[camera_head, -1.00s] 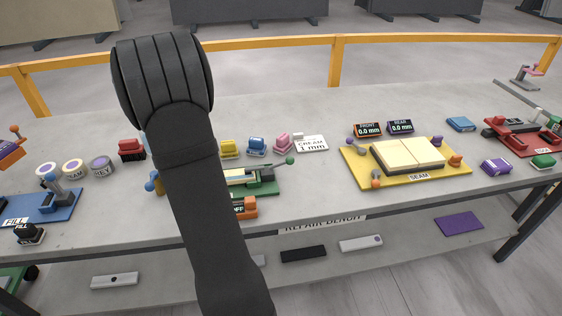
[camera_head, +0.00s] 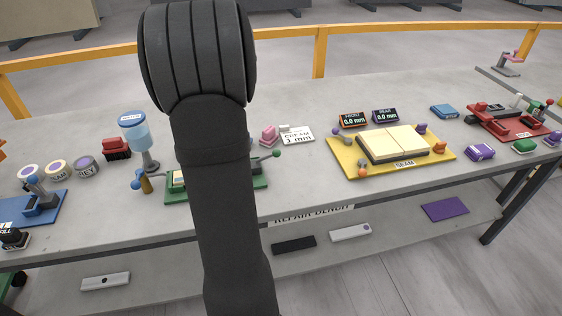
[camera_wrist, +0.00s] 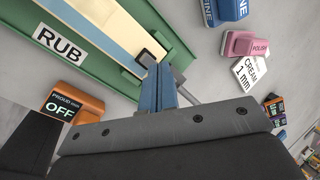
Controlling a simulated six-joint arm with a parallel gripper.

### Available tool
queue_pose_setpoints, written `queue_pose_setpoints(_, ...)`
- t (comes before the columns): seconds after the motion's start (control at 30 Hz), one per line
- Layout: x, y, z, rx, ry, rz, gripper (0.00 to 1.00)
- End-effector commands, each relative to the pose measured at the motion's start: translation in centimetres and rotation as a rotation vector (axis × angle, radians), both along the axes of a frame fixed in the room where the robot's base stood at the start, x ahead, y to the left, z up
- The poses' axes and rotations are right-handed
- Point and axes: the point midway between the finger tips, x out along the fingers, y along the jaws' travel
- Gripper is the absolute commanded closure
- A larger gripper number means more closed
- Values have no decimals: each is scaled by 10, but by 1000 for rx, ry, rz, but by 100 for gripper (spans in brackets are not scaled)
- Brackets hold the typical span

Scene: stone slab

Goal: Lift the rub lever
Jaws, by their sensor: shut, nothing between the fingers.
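The green rub station (camera_head: 190,194) lies on the bench, mostly hidden behind my arm in the head view. A lever with a green knob (camera_head: 277,153) sticks out from its right side. In the wrist view the green station (camera_wrist: 110,62) with its RUB label fills the upper left. A grey lever rod (camera_wrist: 188,88) and dark pivot block (camera_wrist: 151,57) are at its edge, partly behind my fingers. My gripper (camera_wrist: 160,72) shows blue fingers, shut and empty, close by the pivot and rod; I cannot tell whether they touch. The head view hides my gripper.
An orange box (camera_wrist: 70,112) reading OFF sits beside the station. A pink polish block (camera_wrist: 243,45) and a cream card (camera_wrist: 257,75) are right of it. In the head view a blue-topped dispenser (camera_head: 136,135) stands left of my arm, the yellow seam station (camera_head: 345,168) to the right.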

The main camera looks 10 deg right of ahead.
Motion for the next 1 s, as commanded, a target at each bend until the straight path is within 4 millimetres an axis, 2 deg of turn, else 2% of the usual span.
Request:
queue_pose_setpoints(0.03,-5,-12,-2,22,-39,-43,100)
queue_pose_setpoints(0.2,-18,-45,-4,89,-181,-177,100)
queue_pose_setpoints(0.37,-35,-73,-6,139,-310,-301,100)
queue_pose_setpoints(0.6,-71,-109,-13,204,-500,-489,100)
queue_pose_setpoints(0.8,-99,-123,-19,251,-624,-603,100)
queue_pose_setpoints(1.0,-113,-127,-22,274,-682,-649,100)
